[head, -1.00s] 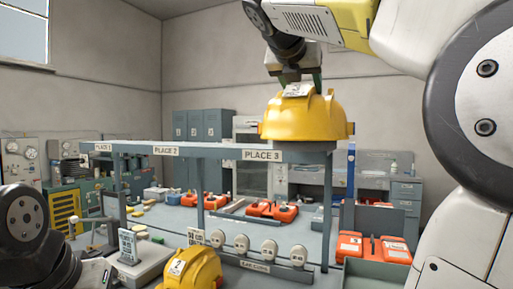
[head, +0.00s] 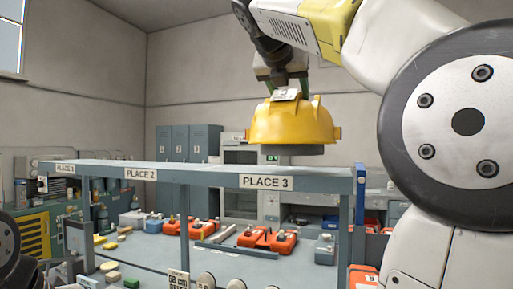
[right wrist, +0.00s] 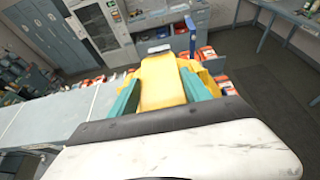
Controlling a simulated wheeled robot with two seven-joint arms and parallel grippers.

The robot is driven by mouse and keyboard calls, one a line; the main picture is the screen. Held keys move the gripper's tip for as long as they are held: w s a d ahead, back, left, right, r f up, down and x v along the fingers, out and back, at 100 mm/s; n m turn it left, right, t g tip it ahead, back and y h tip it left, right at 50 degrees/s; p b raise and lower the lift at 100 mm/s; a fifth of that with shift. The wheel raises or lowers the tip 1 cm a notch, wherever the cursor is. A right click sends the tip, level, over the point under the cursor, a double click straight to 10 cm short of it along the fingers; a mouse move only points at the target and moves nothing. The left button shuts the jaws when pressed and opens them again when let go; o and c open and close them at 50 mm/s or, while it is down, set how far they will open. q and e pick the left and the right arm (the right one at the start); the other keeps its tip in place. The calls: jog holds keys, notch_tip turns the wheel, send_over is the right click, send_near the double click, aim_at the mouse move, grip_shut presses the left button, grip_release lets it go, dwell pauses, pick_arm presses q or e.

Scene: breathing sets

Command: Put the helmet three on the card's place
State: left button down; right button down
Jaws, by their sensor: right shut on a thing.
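The yellow helmet (head: 290,122) hangs from my right gripper (head: 283,86), which is shut on its top ridge. A white tag on its crown is too small to read. The helmet is upright, with its dark underside a little above the shelf's top in the picture, close above the PLACE 3 label (head: 266,182). The right wrist view shows the teal fingers (right wrist: 160,92) on both sides of the yellow ridge (right wrist: 163,75). The shelf also bears PLACE 1 (head: 65,169) and PLACE 2 (head: 140,174) labels. The card's face is not readable here. My left gripper is out of view.
The grey shelf top (head: 210,172) looks bare along its length. Its posts stand on a bench with orange cases (head: 268,240) and small coloured blocks behind. Grey lockers (head: 185,142) and a cabinet stand at the back wall.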

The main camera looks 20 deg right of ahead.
jog(key=shift+w+d+f, duration=0.3)
jog(key=shift+w+f, duration=0.5)
jog(key=shift+w, duration=1.7)
jog(key=shift+w+d+f, duration=0.25)
jog(key=shift+w+f, duration=0.6)
jog(key=shift+w, duration=1.6)
jog(key=shift+w+d+f, duration=0.3)
jog(key=shift+w+f, duration=0.5)
jog(key=shift+w, duration=1.7)
jog(key=shift+f, duration=0.15)
jog(key=shift+c, duration=2.4)
grip_release()
jog(key=v, duration=1.2)
